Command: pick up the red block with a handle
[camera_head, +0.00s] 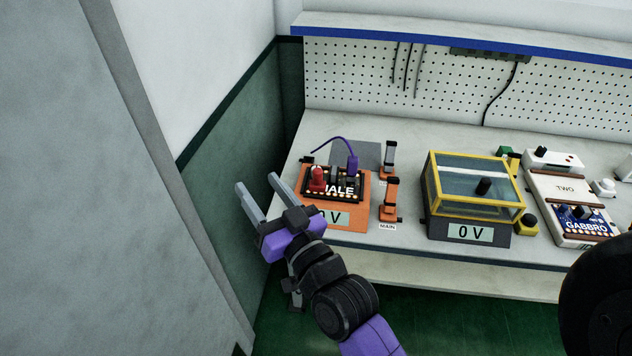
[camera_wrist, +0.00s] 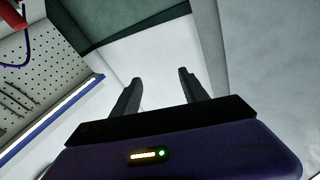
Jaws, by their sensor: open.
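The red block with a handle (camera_head: 317,181) stands upright at the left of the dark board on an orange unit (camera_head: 352,221) marked "ALE", on the bench. My gripper (camera_head: 256,181) is open and empty, left of the orange unit and apart from the red block. Its two fingers point up and left in the head view. The wrist view shows both fingers (camera_wrist: 160,76) spread with nothing between them. A red shape (camera_wrist: 12,18) is cut off at the top left corner of the wrist view; I cannot tell for sure whether it is the red block.
A purple cable (camera_head: 353,155) arches behind the red block. Orange clamps marked "MAIN" (camera_head: 390,205) stand to the right. A yellow-framed clear box (camera_head: 478,214) and a "GABBRO" board (camera_head: 585,226) sit further right. A green-grey wall (camera_head: 230,150) lies close left of my gripper.

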